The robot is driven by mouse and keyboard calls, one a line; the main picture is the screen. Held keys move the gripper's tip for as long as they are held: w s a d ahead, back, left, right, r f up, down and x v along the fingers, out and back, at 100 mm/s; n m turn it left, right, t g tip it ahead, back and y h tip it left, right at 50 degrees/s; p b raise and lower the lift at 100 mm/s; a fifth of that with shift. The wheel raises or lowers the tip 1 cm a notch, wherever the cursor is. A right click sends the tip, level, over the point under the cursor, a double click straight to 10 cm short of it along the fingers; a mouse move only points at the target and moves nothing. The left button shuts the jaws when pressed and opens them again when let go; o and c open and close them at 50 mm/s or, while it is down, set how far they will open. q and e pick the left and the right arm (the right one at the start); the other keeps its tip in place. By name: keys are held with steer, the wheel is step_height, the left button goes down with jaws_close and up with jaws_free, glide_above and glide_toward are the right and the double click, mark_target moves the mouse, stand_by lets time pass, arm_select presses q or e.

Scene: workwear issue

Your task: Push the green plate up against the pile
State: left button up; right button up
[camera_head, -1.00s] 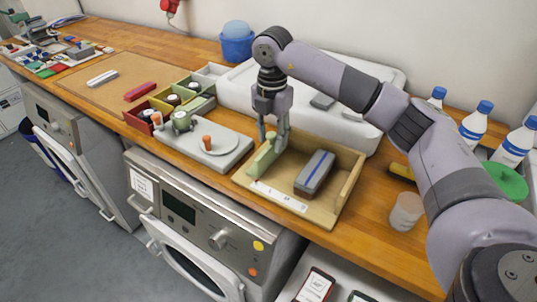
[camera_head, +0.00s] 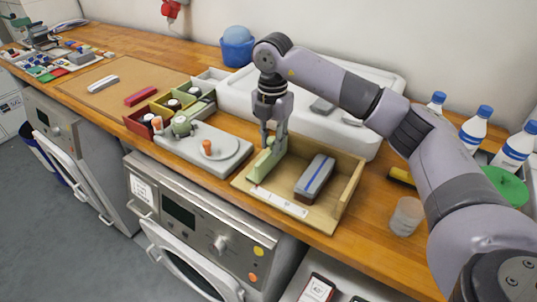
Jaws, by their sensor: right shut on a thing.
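The light green plate (camera_head: 262,166) stands on edge near the left side of a shallow wooden tray (camera_head: 345,203). My right gripper (camera_head: 272,148) points down and is shut on the upper part of the green plate. The fingers hide some of it. The pile (camera_head: 315,177), a grey block with a blue stripe above a dark brown layer, lies in the tray to the right of the plate. A clear gap of bare tray floor lies between plate and pile. My left gripper is not in view.
The tray's raised wall (camera_head: 352,185) runs along the right. A white strip with marks (camera_head: 279,201) lies at its front edge. A grey fixture (camera_head: 206,150) with an orange knob stands left of the tray. A translucent cup (camera_head: 406,216) and several bottles stand right.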

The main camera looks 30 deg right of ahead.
steer(key=shift+s+d+f+b, duration=0.1)
steer(key=shift+s+d+b, duration=0.1)
steer(key=shift+s+d, duration=0.75)
steer(key=shift+s+d+r+b, duration=0.15)
steer(key=shift+s+d, duration=0.25)
steer(key=shift+s, duration=1)
steer(key=shift+s+d+f+b, duration=0.2)
steer(key=shift+s+d, duration=0.5)
steer(key=shift+s, duration=0.5)
steer(key=shift+s+d+b, duration=0.2)
steer(key=shift+s+d, duration=0.3)
steer(key=shift+s, duration=0.3)
steer(key=shift+s+d+b, duration=0.2)
steer(key=shift+s+d, duration=0.25)
steer(key=shift+s, duration=0.4)
steer(key=shift+s+d+b, duration=0.2)
steer(key=shift+s+d, duration=0.3)
steer(key=shift+s, duration=0.3)
steer(key=o, duration=0.7)
steer(key=shift+r, duration=0.25)
step_height(320, 180, up, 8)
steer(key=p, duration=0.6)
steer(key=shift+f, duration=0.1)
